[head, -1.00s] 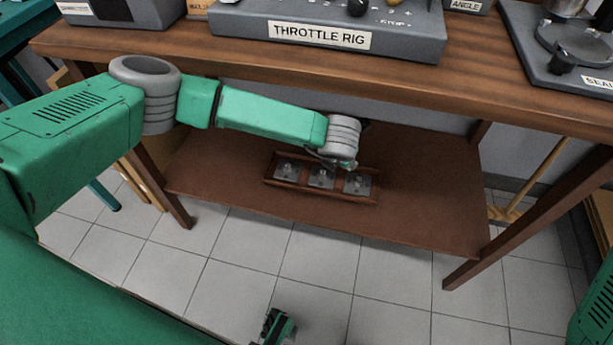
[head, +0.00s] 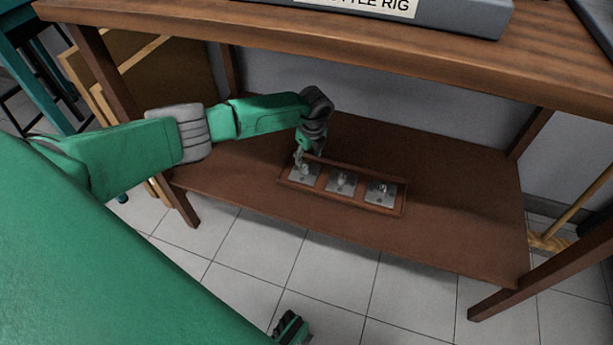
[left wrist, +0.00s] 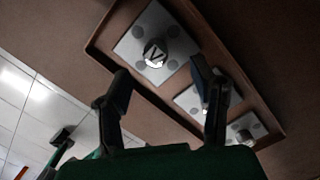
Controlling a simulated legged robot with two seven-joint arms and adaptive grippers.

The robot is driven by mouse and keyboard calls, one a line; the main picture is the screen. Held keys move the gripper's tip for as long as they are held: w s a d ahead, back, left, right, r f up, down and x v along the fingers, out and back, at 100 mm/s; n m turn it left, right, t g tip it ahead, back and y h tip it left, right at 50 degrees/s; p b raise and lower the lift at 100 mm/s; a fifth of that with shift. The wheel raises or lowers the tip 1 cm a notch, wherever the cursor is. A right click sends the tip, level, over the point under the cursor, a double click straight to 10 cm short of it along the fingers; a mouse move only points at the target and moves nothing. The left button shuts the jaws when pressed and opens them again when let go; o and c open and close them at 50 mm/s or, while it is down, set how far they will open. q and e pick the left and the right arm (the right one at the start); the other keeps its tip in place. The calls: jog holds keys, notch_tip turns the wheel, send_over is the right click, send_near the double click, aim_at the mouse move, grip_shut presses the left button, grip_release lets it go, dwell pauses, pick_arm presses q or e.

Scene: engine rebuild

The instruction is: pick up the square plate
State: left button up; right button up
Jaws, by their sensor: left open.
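Three grey square plates lie in a row in a shallow brown tray (head: 335,198) on the lower shelf. Each has a raised round knob. They are the left plate (head: 304,174), the middle plate (head: 341,184) and the right plate (head: 381,195). My left gripper (head: 301,160) points down over the left plate and partly covers it. In the left wrist view, its fingers (left wrist: 160,72) are spread, with nothing between them. The end plate (left wrist: 132,47) shows ahead of the fingertips, its knob marked with a letter. The right finger partly hides the middle plate (left wrist: 187,100).
The tray sits on a brown shelf (head: 240,180) under a wooden tabletop (head: 400,55) that overhangs it. Table legs stand at both sides. A dark gripper-like part (head: 289,328), seemingly my right gripper, shows at the bottom edge over the tiled floor.

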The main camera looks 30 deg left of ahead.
aim_at(305, 166)
pick_arm(q)
jog(key=shift+a+f, duration=0.2)
jog(key=shift+f, duration=0.3)
jog(key=f+b, duration=0.2)
jog(key=f, duration=0.1)
jog(key=f+b, duration=0.1)
jog(key=f, duration=0.1)
jog(key=shift+a+b, duration=0.3)
jog(key=shift+b, duration=0.05)
jog(key=shift+r, duration=0.15)
grip_shut()
